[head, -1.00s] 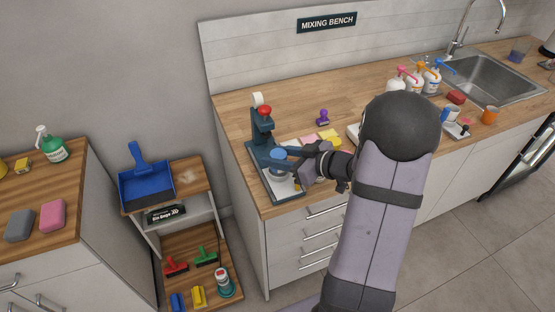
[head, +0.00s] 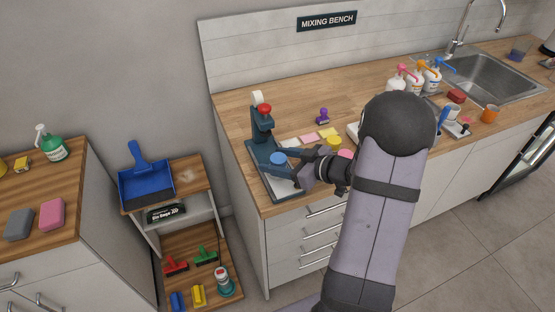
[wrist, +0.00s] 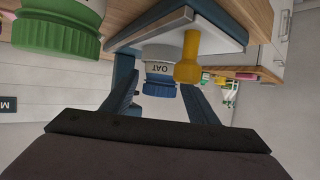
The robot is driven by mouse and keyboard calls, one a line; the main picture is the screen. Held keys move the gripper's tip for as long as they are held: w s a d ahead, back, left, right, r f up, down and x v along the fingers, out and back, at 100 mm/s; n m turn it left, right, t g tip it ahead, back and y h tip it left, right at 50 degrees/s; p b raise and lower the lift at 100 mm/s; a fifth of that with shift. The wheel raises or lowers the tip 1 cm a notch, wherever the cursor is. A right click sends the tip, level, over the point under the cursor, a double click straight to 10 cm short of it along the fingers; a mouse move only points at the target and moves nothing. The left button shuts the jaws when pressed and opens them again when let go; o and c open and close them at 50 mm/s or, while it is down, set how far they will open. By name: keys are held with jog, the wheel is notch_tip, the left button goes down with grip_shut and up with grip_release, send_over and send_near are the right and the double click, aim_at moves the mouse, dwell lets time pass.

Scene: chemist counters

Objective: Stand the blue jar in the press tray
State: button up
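The blue jar, a white jar with a blue lid (head: 277,158), is upright over the press tray (head: 283,200). In the wrist view the jar (wrist: 160,72) hangs inverted in the picture, with an "OAT" label, between my two fingers. My gripper (head: 279,166) reaches in from the right with its fingers close on both sides of the jar, and it appears shut on it. The jar's base is largely hidden in the head view. It looks at or very near the tray surface, but I cannot tell whether it touches.
The press column with its red knob (head: 264,109) stands at the tray's back. In the wrist view a green-lidded container (wrist: 55,38) and a yellow knob-like thing (wrist: 189,62) are close by. Note pads and a purple stamp (head: 322,116) lie behind my gripper. Open counter lies beyond.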

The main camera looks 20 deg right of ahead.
jog(key=shift+r, duration=0.1)
jog(key=shift+r, duration=0.25)
jog(key=shift+s+d+r, duration=0.1)
jog(key=shift+s+d, duration=0.05)
jog(key=shift+d, duration=0.05)
jog(key=v, duration=1.1)
jog(key=shift+s+r, duration=0.15)
jog(key=shift+s, duration=0.05)
